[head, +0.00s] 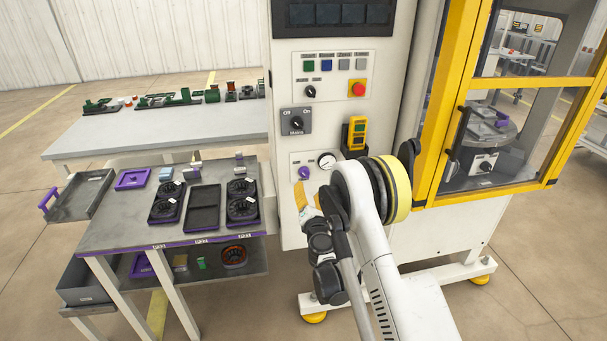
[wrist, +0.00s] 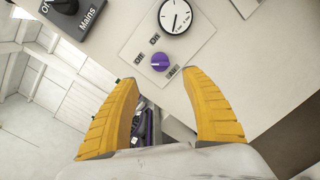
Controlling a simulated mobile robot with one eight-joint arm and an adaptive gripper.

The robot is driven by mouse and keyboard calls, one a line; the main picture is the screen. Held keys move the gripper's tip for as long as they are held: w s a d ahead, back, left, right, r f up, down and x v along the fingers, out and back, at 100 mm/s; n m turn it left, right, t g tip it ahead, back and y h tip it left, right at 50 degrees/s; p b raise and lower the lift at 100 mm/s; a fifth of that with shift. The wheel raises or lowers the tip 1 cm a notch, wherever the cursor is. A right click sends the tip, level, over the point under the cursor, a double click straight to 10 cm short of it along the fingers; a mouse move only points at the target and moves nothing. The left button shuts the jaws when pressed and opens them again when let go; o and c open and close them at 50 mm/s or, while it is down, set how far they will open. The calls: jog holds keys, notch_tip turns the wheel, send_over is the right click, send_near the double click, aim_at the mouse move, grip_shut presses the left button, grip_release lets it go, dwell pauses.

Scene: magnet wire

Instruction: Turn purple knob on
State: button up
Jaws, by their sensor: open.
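The purple knob (head: 304,173) sits on a pale plate low on the white control cabinet, left of a round gauge (head: 326,161). In the wrist view the purple knob (wrist: 160,61) shows just beyond the fingertips, a little above the middle of the gap, with small labels around it. My gripper (wrist: 160,80) is open with its two yellow fingers apart and nothing between them. In the head view my gripper (head: 303,192) is just below the knob, partly hidden by my arm. The fingers do not appear to touch the knob.
Above the knob are the black Mains switch (head: 296,122), a red stop button (head: 358,88) and a yellow handheld box (head: 356,133). A table (head: 110,232) with black and purple trays stands left. A yellow-framed glass door (head: 495,130) is at right.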

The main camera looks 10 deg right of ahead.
aim_at(306, 175)
jog(key=w, duration=0.6)
jog(key=w+b, duration=0.1)
jog(key=w, duration=0.2)
jog(key=shift+d+f, duration=0.1)
jog(key=shift+d, duration=0.3)
jog(key=shift+w+r, duration=0.2)
jog(key=shift+w, duration=0.45)
jog(key=c, duration=1.2)
